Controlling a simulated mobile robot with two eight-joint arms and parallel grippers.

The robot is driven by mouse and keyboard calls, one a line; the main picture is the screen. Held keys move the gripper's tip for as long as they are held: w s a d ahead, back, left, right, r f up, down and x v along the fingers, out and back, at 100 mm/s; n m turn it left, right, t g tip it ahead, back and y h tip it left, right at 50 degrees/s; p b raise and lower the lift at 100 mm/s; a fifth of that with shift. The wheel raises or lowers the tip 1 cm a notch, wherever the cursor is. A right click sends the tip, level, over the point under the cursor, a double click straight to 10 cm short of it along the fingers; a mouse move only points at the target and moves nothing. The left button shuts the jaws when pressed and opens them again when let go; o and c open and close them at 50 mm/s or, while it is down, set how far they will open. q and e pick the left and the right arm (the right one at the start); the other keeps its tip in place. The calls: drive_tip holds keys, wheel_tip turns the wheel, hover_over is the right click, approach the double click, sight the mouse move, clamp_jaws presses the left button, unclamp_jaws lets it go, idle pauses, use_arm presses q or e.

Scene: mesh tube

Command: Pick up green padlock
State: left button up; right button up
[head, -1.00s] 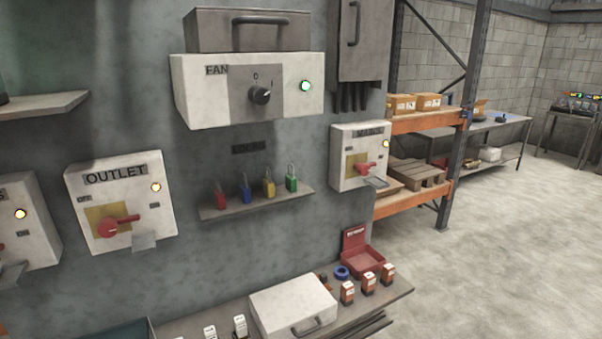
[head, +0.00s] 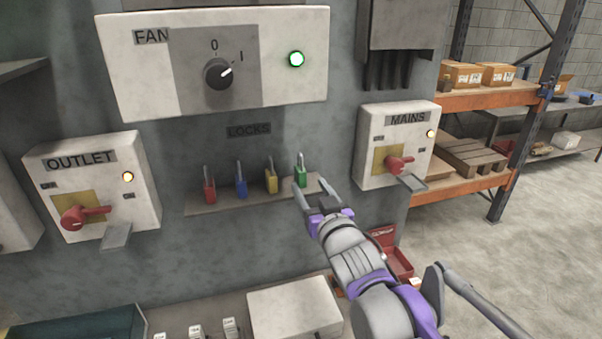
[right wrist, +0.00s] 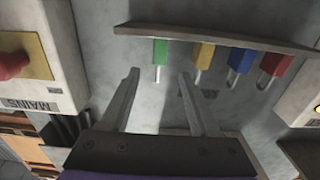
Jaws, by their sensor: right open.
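The green padlock (head: 301,178) stands upright at the right end of a small wall shelf (head: 240,200) under the LOCKS label. In the right wrist view, which looks upside down, the green padlock (right wrist: 160,53) lies ahead, in line with the gap between the open fingers (right wrist: 158,75). I cannot tell whether the fingers touch anything. My left gripper is not in view.
Yellow (head: 271,181), blue (head: 241,186) and red (head: 209,190) padlocks stand left of the green one. The MAINS switch box (head: 395,145) is close on the right. The FAN box (head: 120,75) is above. A bench with a white case (head: 295,308) is below.

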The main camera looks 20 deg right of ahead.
sight(303, 173)
drive_tip(key=w, duration=0.2)
drive_tip(key=shift+w, duration=0.4)
drive_tip(key=shift+w+a, duration=0.2)
drive_tip(key=shift+w, duration=0.25)
drive_tip(key=w, duration=0.2)
drive_tip(key=w+p, duration=0.1)
drive_tip(key=w, duration=0.1)
drive_tip(key=shift+w+d+r, duration=0.1)
drive_tip(key=shift+w+r, duration=0.05)
drive_tip(key=shift+r, duration=0.05)
drive_tip(key=shift+w+f, duration=0.1)
drive_tip(key=shift+w, duration=0.35)
drive_tip(key=shift+s, duration=0.15)
clamp_jaws()
